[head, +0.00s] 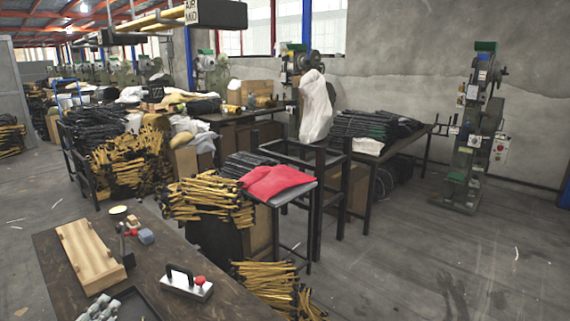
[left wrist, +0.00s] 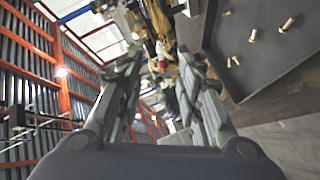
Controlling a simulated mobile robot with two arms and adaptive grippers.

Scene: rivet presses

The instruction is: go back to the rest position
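My left gripper (head: 98,308) shows at the bottom left edge of the head view, beside a black tray (head: 143,303) on the dark table (head: 205,306). In the left wrist view its two grey fingers (left wrist: 163,62) stand apart with nothing between them, so it is open and empty. The same black tray (left wrist: 255,75) lies to the right in the left wrist view, with several brass rivets (left wrist: 287,25) in it. My right gripper is in neither view.
Beyond stand racks of yellow-tipped parts (head: 208,197), a red cloth (head: 273,182) and a green press (head: 474,140). Floor at the right is clear.

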